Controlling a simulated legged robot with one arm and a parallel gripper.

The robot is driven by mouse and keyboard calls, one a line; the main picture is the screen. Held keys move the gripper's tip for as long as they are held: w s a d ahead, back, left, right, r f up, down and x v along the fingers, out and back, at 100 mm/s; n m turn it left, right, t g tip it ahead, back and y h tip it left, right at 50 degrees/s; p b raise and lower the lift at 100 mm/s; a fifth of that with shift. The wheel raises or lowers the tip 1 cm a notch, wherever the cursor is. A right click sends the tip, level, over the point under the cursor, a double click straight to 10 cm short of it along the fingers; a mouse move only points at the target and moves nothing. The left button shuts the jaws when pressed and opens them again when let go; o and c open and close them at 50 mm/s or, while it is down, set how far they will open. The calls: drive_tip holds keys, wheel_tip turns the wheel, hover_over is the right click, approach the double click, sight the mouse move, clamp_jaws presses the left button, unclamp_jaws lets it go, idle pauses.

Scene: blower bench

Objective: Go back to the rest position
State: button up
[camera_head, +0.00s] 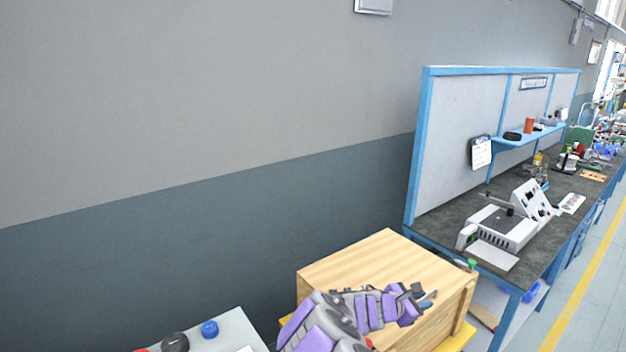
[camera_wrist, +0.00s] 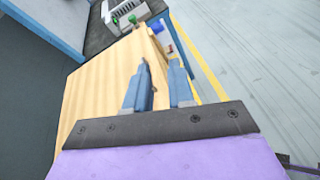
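My gripper (camera_head: 424,298) is above the right part of a light wooden crate (camera_head: 350,262), with my purple and grey arm folded over the crate's top. In the wrist view my gripper (camera_wrist: 158,68) shows two blue-grey fingers with a narrow gap between them. Nothing is held in the gap. The crate's top (camera_wrist: 92,92) lies below and beyond the fingers in that view.
A blue-framed workbench (camera_head: 440,222) stands to the right, bearing a white blower device (camera_head: 500,230). A grey surface with a blue button (camera_head: 210,328) is at the lower left. A grey wall (camera_head: 200,120) is behind. Floor with a yellow line (camera_head: 590,285) is clear at right.

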drive_tip(key=s+d+r+m+g+y, duration=0.1)
drive_tip(key=s+d+r+m+g, duration=0.1)
drive_tip(key=s+r+m, duration=0.4)
drive_tip(key=s+d+r+m+g, duration=0.1)
drive_tip(key=s+r+m+g, duration=0.15)
drive_tip(key=s, duration=0.65)
drive_tip(key=s+d+r+m+g+y, duration=0.1)
drive_tip(key=s+d+r+m+g, duration=0.15)
drive_tip(key=s+m, duration=0.35)
drive_tip(key=s+a+f+m+y, duration=0.1)
drive_tip(key=s+a+m+y, duration=0.1)
drive_tip(key=s+a, duration=0.5)
drive_tip(key=s+a+f+m+y, duration=0.1)
drive_tip(key=s+a+y, duration=0.4)
drive_tip(key=s+a, duration=0.3)
drive_tip(key=s+a+f+m+g+y, duration=0.1)
drive_tip(key=s+a+m+y, duration=0.1)
drive_tip(key=s+a, duration=0.5)
drive_tip(key=shift+s+a+f+m+y, duration=0.15)
drive_tip(key=shift+s+f+m+y, duration=0.25)
drive_tip(key=shift+s+y, duration=0.55)
drive_tip(key=shift+s+h, duration=0.15)
drive_tip(key=shift+h, duration=0.1)
